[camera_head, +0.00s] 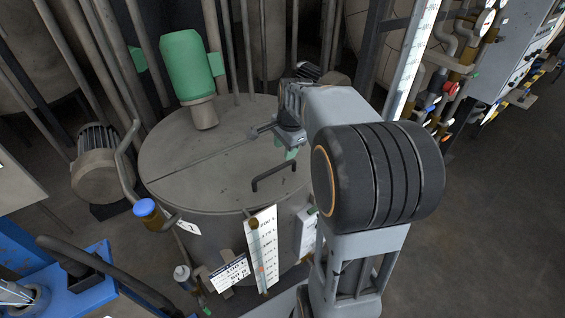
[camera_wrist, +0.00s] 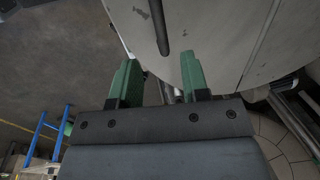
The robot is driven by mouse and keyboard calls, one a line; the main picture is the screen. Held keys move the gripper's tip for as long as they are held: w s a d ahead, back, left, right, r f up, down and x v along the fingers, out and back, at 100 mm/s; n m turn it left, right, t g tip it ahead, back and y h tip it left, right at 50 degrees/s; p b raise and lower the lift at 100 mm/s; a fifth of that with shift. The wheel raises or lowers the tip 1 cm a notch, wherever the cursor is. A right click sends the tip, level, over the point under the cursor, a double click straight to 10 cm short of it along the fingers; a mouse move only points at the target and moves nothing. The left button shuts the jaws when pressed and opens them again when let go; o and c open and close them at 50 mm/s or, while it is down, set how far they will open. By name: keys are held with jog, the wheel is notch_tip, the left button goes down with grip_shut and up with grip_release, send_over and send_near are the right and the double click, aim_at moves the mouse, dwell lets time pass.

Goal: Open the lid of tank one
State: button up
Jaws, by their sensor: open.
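Tank one (camera_head: 215,240) is a grey round vessel with a tag showing a 1 on its front. Its flat lid (camera_head: 215,185) lies shut, with a seam running across the top. A dark bar handle (camera_head: 273,178) stands on the lid's front right part. My gripper (camera_head: 290,152) is above the lid, just behind and right of the handle, partly hidden by my arm. In the wrist view my gripper (camera_wrist: 160,78) has its green fingers spread and empty. The handle (camera_wrist: 159,25) shows beyond the fingertips against the pale lid (camera_wrist: 205,30), not between the fingers.
A green motor (camera_head: 188,65) stands on the tank's back part. A pipe with a blue cap (camera_head: 146,208) and a scale plate (camera_head: 263,250) are at the tank's front. Pipes crowd the back. A blue cart (camera_head: 85,295) is front left; open floor (camera_head: 480,240) lies right.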

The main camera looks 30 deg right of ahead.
aim_at(282, 165)
jog(key=f, duration=0.2)
jog(key=w+f, duration=0.1)
jog(key=f, duration=0.4)
jog(key=shift+w+a+f, duration=0.1)
jog(key=shift+w+f, duration=0.15)
jog(key=shift+f, duration=0.05)
grip_shut()
